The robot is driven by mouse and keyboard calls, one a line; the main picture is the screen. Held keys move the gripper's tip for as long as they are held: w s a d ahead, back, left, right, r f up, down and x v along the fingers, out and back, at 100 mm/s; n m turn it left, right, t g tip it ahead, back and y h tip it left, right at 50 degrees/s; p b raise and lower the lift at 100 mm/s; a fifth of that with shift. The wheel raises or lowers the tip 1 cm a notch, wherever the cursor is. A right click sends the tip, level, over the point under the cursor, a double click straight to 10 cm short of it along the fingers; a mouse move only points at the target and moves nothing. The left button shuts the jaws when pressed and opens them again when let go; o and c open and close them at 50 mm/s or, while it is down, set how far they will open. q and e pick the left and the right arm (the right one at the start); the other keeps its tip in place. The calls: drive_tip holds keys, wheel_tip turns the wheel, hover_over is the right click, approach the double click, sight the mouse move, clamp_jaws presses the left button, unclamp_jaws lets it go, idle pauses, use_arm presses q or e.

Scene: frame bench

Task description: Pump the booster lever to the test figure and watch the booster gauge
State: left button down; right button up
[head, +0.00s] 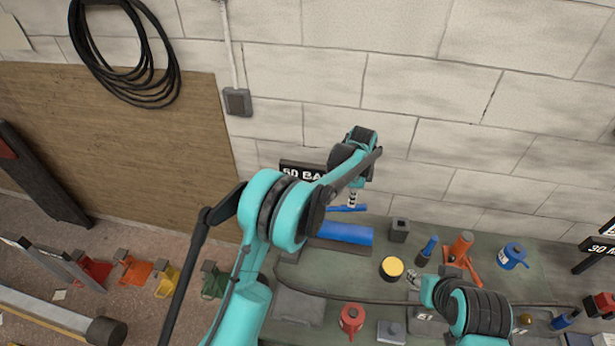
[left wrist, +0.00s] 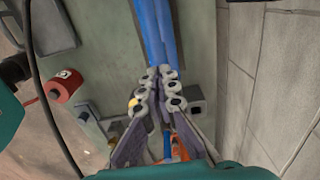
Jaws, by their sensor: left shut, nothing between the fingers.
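The booster appears to be the blue cylinder (head: 345,233) on the bench by the wall, with a blue lever bar (head: 347,208) above it. My left gripper (head: 352,198) points down at the lever bar. Two blue bars (left wrist: 155,35) run past its fingertips in the left wrist view. The left gripper (left wrist: 171,78) is shut there with nothing between its fingers; whether it touches the lever I cannot tell. A black sign starting "50 BA" (head: 297,171) is partly hidden by my left arm. I cannot make out a gauge face. My right gripper (head: 414,284) is small and partly hidden.
The green bench (head: 320,275) holds a red can (head: 351,319), a yellow-topped tin (head: 391,268), an orange tool (head: 461,250) and a blue pot (head: 512,256). A dark hose (head: 350,299) crosses it. The block wall (head: 440,110) is close behind.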

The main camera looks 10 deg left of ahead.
use_arm(q)
drive_tip(key=shift+f+b, duration=2.65)
drive_tip(key=shift+f, duration=0.95)
wheel_tip(320, 180, up, 7)
drive_tip(key=p, duration=0.4)
drive_tip(key=shift+r, duration=0.2)
drive_tip(key=shift+f, duration=0.1)
wheel_tip(320, 180, down, 7)
drive_tip(key=b, duration=0.5)
drive_tip(key=shift+r+p, duration=1.85)
drive_tip(key=shift+r, duration=1.65)
drive_tip(key=shift+d+r, duration=0.1)
drive_tip(key=shift+r, duration=0.05)
drive_tip(key=shift+r+p, duration=1.45)
drive_tip(key=shift+r, duration=1)
